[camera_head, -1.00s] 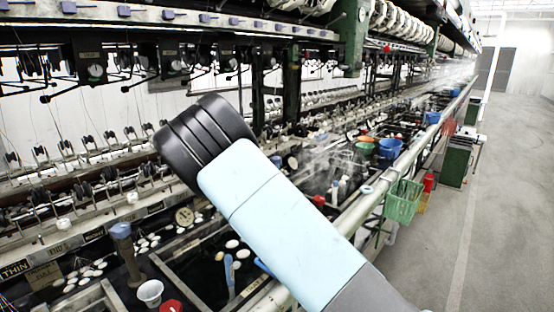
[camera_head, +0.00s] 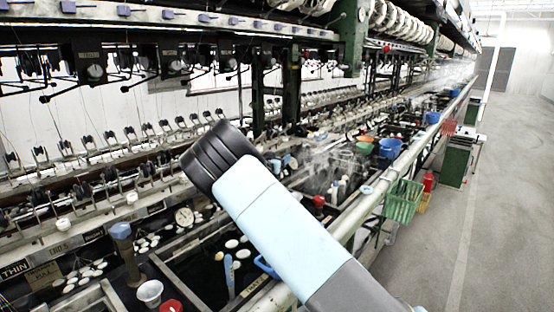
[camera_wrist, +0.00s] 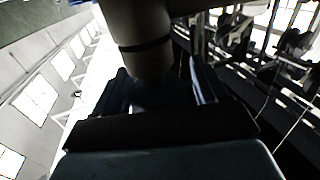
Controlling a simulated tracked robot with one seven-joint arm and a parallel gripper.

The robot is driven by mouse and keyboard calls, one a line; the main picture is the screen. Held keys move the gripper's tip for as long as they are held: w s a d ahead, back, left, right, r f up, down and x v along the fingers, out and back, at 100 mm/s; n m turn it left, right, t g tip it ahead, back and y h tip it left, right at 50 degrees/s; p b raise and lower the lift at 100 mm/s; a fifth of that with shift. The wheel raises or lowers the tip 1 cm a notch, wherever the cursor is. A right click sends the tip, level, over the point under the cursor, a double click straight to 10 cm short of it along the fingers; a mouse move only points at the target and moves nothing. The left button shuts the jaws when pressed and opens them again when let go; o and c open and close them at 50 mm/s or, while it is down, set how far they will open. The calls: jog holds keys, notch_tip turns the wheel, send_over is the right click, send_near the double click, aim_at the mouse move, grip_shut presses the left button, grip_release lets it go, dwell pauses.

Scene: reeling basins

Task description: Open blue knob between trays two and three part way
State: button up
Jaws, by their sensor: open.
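In the head view a blue knob (camera_head: 120,231) tops a dark upright post at the lower left, between dark water-filled trays. Which tray (camera_head: 205,270) is two or three I cannot tell. My pale blue arm crosses the lower middle, and its black end is at the tray row's back edge; my gripper is hidden behind it. In the wrist view my gripper (camera_wrist: 168,88) is open, with dark fingers left and right. A beige-grey cylinder with a dark band (camera_wrist: 140,40) reaches down between them; I cannot tell whether it is the knob, or whether the fingers touch it.
A white cup (camera_head: 150,292) and a red cup (camera_head: 172,305) stand at the front left. A green basket (camera_head: 402,200) hangs on the long pale rail (camera_head: 350,215). Reeling machinery fills the back. The aisle floor (camera_head: 500,220) at the right is clear.

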jog(key=c, duration=0.9)
jog(key=shift+a, duration=0.25)
jog(key=shift+c, duration=0.3)
jog(key=shift+d, duration=0.1)
